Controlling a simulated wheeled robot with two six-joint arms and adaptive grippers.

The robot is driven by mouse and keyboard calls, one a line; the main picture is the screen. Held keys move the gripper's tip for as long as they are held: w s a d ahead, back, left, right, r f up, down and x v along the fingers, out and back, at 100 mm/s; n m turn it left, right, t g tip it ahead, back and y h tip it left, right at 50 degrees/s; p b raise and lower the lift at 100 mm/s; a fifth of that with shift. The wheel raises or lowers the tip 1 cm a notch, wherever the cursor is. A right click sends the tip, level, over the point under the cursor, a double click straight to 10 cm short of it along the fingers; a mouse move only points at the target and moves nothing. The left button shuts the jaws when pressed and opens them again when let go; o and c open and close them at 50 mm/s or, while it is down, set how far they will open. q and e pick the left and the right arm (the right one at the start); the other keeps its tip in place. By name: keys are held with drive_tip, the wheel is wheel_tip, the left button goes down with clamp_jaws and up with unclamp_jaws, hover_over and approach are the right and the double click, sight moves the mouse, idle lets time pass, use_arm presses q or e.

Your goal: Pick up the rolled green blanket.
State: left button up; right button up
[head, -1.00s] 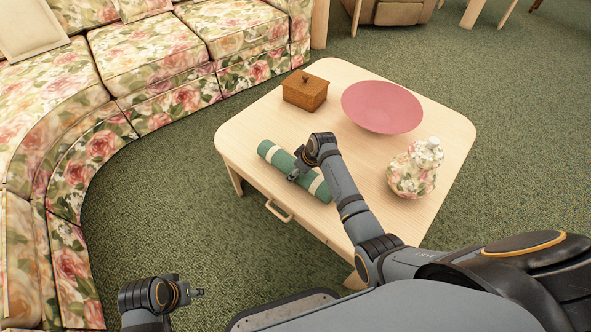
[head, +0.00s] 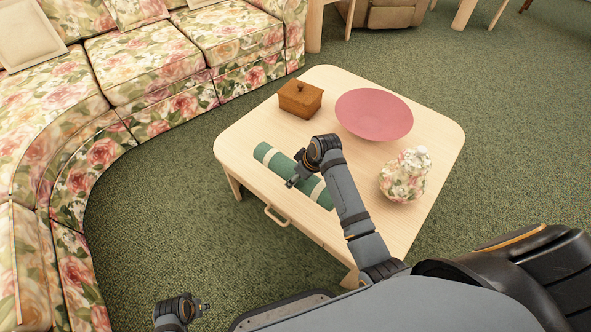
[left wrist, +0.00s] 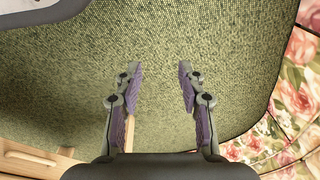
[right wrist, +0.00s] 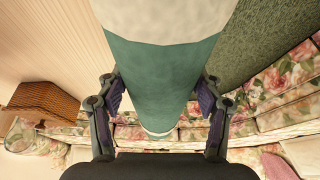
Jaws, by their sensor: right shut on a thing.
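The rolled green blanket (head: 272,159), with pale bands near its ends, is at the near left edge of the light wooden table (head: 235,140). My right gripper (head: 292,183) comes over it from above and is shut around its middle. In the right wrist view the green roll (right wrist: 158,85) runs between the two fingers (right wrist: 162,95). Whether it rests on the table or hangs just above it, I cannot tell. My left gripper (head: 206,306) is low, apart from the table, at the bottom of the head view. In the left wrist view its fingers (left wrist: 158,75) are spread and empty.
A floral sofa (head: 150,70) curves around the left. Green carpet (head: 150,215) lies clear between.

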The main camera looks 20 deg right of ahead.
sight(315, 188)
use_arm(q)
drive_tip(key=s+a+f+p, duration=0.2)
drive_tip(key=s+f, duration=0.2)
drive_tip(key=f, duration=0.2)
drive_tip(key=shift+s+f, duration=0.25)
drive_tip(key=shift+s, duration=0.15)
use_arm(e)
drive_tip(key=s+r, duration=0.3)
drive_tip(key=s, duration=0.5)
drive_tip(key=shift+s+a+r, duration=0.35)
drive_tip(key=shift+a, duration=0.1)
